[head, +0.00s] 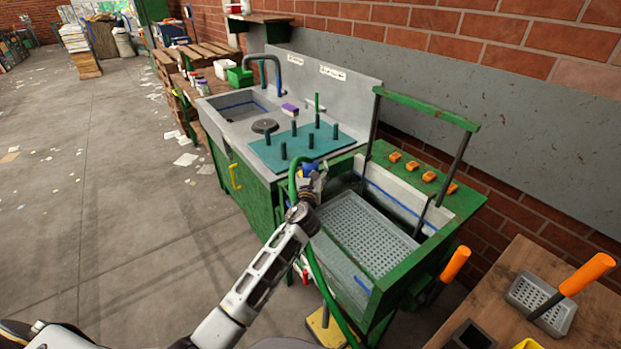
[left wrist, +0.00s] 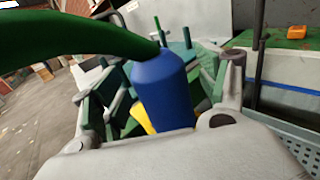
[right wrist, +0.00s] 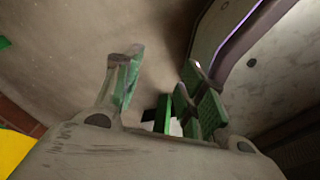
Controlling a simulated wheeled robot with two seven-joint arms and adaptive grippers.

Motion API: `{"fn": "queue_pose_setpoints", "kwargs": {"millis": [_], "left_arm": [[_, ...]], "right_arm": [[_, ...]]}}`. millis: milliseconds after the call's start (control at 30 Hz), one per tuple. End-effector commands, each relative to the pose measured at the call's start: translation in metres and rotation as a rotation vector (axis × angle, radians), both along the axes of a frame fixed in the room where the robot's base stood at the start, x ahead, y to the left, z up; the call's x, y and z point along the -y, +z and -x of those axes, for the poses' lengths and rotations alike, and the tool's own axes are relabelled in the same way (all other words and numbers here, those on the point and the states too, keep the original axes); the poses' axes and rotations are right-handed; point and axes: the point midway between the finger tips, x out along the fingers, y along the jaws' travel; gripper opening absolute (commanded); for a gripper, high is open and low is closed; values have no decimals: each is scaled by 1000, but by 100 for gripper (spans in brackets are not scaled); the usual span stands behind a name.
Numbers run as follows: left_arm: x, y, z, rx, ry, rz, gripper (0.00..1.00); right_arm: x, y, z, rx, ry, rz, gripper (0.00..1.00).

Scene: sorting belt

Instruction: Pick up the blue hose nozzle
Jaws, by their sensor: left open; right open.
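The blue hose nozzle (left wrist: 163,92) stands between the spread fingers of my left gripper in the left wrist view, with a green hose (left wrist: 70,35) running from its top. In the head view the nozzle (head: 308,167) shows small at the sink's near corner, partly hidden by my left gripper (head: 311,184). The left gripper is open around the nozzle; a gap shows beside at least the left finger, and contact on the right is unclear. My right gripper (right wrist: 165,85) is open and empty in the right wrist view, and is not seen in the head view.
A green-framed sink bench with a teal peg mat (head: 300,146) lies beyond the nozzle. A grey perforated basin (head: 365,235) under a green raised bar (head: 425,108) is just right of the gripper. A wooden table (head: 490,290) is at lower right. Open floor lies left.

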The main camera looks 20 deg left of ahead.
Motion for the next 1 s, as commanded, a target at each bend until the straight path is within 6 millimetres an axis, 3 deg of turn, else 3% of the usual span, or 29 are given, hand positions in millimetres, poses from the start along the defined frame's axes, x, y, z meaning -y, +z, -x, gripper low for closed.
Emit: {"fn": "queue_pose_setpoints", "kwargs": {"millis": [367, 667, 1000], "left_arm": [[-3, 0, -12, 0, 0, 1, 74], [-3, 0, -11, 0, 0, 1, 74], [-3, 0, -11, 0, 0, 0, 33]], "right_arm": [[15, 1, -2, -1, 4, 16, 41], [9, 1, -2, 1, 3, 10, 41], [-3, 0, -2, 3, -1, -3, 41]]}}
